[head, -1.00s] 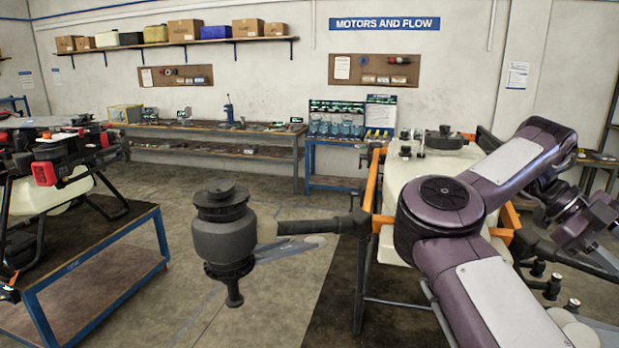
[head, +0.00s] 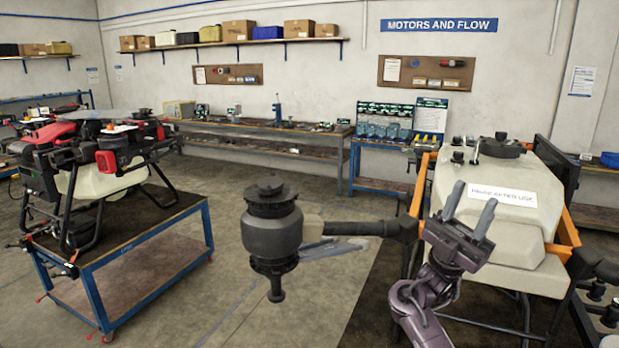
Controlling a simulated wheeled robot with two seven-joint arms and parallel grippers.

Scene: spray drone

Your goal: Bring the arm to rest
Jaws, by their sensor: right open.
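My right gripper (head: 468,212) shows in the head view at the lower right, its two grey fingers apart and pointing up. Nothing is between them. It stands in front of the cream tank (head: 535,215) of the spray drone and hides part of its front left side. My right arm (head: 425,305) comes up from the bottom edge. A dark motor unit with a nozzle below (head: 272,238) sits at the end of a drone arm (head: 365,228), left of my gripper and apart from it. My left gripper is not in view.
A second drone (head: 90,170) stands on a blue-framed cart (head: 150,262) at left. A workbench (head: 265,137) and a blue table with bottles (head: 390,150) stand along the back wall. The floor (head: 225,240) between cart and motor unit is clear.

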